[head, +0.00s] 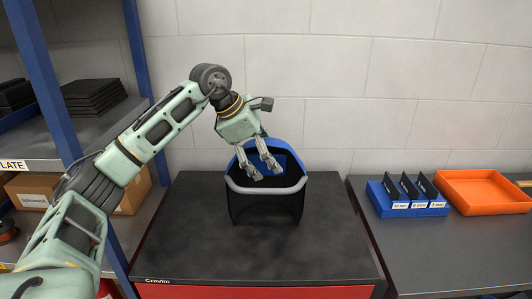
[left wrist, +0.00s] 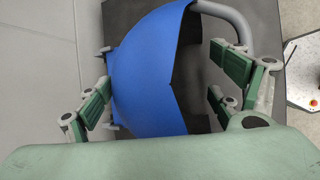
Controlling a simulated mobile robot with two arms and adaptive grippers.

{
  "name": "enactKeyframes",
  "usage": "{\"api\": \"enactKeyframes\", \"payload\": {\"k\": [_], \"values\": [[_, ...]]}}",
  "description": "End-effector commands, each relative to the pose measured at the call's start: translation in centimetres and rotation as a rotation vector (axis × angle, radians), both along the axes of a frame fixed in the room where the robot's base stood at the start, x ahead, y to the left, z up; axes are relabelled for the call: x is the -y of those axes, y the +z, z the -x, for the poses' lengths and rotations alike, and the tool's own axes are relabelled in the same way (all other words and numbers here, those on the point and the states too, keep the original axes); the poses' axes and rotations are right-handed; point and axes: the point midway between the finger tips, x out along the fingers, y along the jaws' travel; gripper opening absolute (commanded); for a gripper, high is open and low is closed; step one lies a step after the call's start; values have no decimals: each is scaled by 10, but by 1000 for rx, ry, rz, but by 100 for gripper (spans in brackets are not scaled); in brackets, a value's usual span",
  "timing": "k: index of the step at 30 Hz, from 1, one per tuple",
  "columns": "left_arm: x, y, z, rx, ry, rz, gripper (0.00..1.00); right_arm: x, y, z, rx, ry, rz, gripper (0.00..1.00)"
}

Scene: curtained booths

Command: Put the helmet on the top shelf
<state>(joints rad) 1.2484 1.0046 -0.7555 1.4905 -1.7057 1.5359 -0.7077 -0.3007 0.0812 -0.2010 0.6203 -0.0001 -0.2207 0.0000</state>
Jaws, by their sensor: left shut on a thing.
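The helmet (head: 284,148) has a blue shell, a grey rim bar and a dark visor-like front. It stands on the black top of a red cabinet (head: 180,240). My left gripper (head: 266,172) reaches down over it from the left and is shut on it. In the left wrist view the blue shell (left wrist: 150,70) lies between the fingers of my left gripper (left wrist: 160,85). The shelf unit has blue posts (head: 50,75) at the left, with a grey shelf (head: 110,112) marked "PLATE". Its upper part is out of view. My right gripper is not in view.
Dark flat sheets (head: 94,95) are stacked on the grey shelf, and cardboard boxes (head: 133,195) sit below. At the right, a blue divided bin (head: 408,207) and an orange tray (head: 480,190) stand on another dark top. The cabinet top around the helmet is clear.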

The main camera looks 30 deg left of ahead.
Motion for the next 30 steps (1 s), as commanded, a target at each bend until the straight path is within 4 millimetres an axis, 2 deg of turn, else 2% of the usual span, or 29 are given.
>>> {"api": "enactKeyframes", "payload": {"k": [5,6,9,23,26,30], "values": [[0,-1,-1,4,0,1,23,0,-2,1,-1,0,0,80],[0,-2,0,0,0,0,89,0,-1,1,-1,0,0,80],[0,-2,0,0,0,0,98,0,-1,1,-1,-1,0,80],[0,3,0,1,0,0,100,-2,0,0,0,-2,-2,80],[-4,13,5,4,2,-1,100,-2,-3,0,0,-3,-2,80],[-12,37,18,5,0,0,100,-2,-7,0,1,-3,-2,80]]}}
